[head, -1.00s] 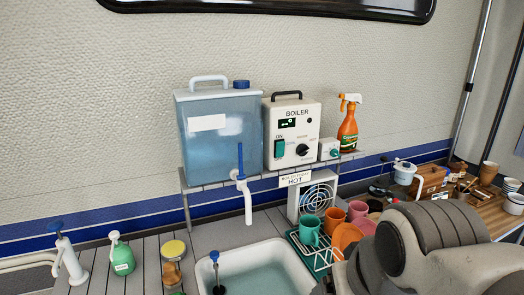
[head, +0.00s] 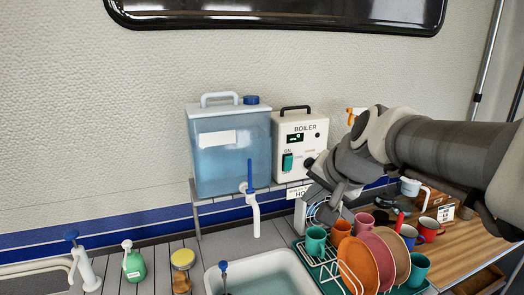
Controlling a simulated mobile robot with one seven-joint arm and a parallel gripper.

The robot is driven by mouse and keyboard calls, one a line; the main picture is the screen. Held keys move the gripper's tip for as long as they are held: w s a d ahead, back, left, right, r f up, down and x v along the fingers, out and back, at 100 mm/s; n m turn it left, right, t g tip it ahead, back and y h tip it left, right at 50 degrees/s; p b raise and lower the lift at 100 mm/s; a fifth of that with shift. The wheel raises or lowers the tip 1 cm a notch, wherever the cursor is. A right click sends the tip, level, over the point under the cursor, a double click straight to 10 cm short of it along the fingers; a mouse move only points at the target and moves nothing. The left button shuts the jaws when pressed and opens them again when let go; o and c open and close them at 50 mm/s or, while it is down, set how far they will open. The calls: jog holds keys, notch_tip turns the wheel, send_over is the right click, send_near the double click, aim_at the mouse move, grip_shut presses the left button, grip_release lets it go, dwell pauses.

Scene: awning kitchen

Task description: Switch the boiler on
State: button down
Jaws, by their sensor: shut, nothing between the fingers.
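The boiler (head: 300,124) is a cream box with a black top handle, standing on a shelf right of the blue water tank. On its front are a small dark display (head: 294,138), a green rocker switch (head: 287,163) under the word ON, and a dark knob (head: 309,163). I cannot tell which way the rocker is set. My gripper (head: 318,196) is shut and empty, in front of the boiler's lower right, right of and below the switch. It appears apart from the switch. My arm hides the boiler's lower right corner and the small box beside it.
The water tank (head: 229,155) has a tap (head: 253,205) over the sink (head: 262,268). A HOT sign (head: 298,192) hangs below the shelf, partly covered. A dish rack with plates (head: 380,255) and cups stands below my arm. Space before the tank and switch is clear.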

jog(key=w+d+m+t+p, duration=0.1)
jog(key=w+m, duration=0.3)
jog(key=w, duration=0.4)
jog(key=w+d+m+t+y+p, duration=0.1)
jog(key=w+d+m+p, duration=0.1)
jog(key=w, duration=0.7)
jog(key=shift+d+r+m, duration=0.35)
jog(key=shift+d+m, duration=0.5)
jog(key=shift+m, duration=0.15)
jog(key=p, duration=0.3)
send_near(289, 160)
jog(key=f+x, duration=0.1)
jog(key=x, duration=0.4)
jog(key=shift+w+r+p, duration=0.2)
jog(key=shift+w+p, duration=0.1)
jog(key=shift+p, duration=0.2)
jog(key=shift+a, duration=0.1)
